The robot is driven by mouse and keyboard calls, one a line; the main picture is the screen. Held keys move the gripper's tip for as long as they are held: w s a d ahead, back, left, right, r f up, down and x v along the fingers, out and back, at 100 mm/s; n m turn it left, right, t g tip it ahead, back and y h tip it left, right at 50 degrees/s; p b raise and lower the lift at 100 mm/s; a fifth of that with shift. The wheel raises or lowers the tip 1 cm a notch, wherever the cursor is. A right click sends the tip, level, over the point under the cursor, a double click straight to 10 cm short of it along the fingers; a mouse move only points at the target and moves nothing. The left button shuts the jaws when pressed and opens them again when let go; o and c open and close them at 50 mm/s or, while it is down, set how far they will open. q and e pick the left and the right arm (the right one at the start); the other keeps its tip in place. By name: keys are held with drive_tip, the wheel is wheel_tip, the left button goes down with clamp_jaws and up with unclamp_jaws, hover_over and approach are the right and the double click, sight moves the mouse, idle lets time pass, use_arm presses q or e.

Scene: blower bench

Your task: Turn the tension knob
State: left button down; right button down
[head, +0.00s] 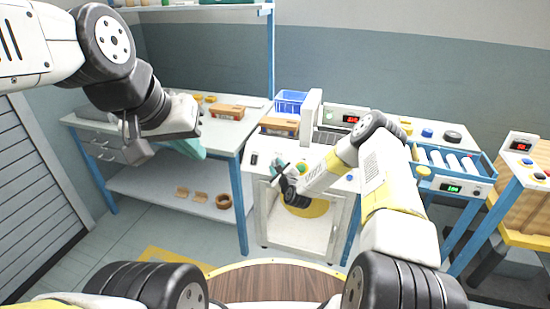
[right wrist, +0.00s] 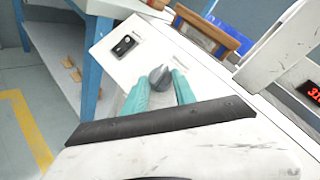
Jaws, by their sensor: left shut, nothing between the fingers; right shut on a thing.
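The tension knob (right wrist: 160,75) is a dark grey round knob on the white front panel of the blower machine (right wrist: 190,58). In the right wrist view my right gripper (right wrist: 158,84) has one teal finger on each side of the knob and is shut on it. In the head view this gripper (head: 277,169) is at the machine's panel, and the knob there is hidden or too small to make out. My left gripper (head: 195,148) is shut and empty at the left, in front of the workbench, well apart from the machine.
A black rocker switch (right wrist: 124,45) sits left of the knob on the panel. A wooden-framed box (right wrist: 208,30) stands behind it. Right of the machine is a blue tray with white rolls (head: 450,163). A workbench (head: 225,137) with a lower shelf stands left.

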drive_tip(key=n+g, duration=0.1)
drive_tip(key=n+g+y, duration=0.1)
drive_tip(key=n, duration=0.1)
drive_tip(key=n+y, duration=0.1)
drive_tip(key=shift+w+d+r+n+g, duration=0.3)
drive_tip(key=shift+d+n+g, duration=0.1)
drive_tip(key=shift+w+r+n+g+y, duration=0.15)
drive_tip(key=shift+n+g+y, duration=0.25)
drive_tip(key=shift+n+g, duration=0.75)
drive_tip(key=shift+n, duration=0.25)
drive_tip(key=c, duration=1)
unclamp_jaws()
drive_tip(key=v, duration=0.7)
drive_tip(key=shift+s+d+r, duration=0.15)
drive_tip(key=shift+s+r, duration=0.05)
drive_tip(key=shift+s, duration=0.15)
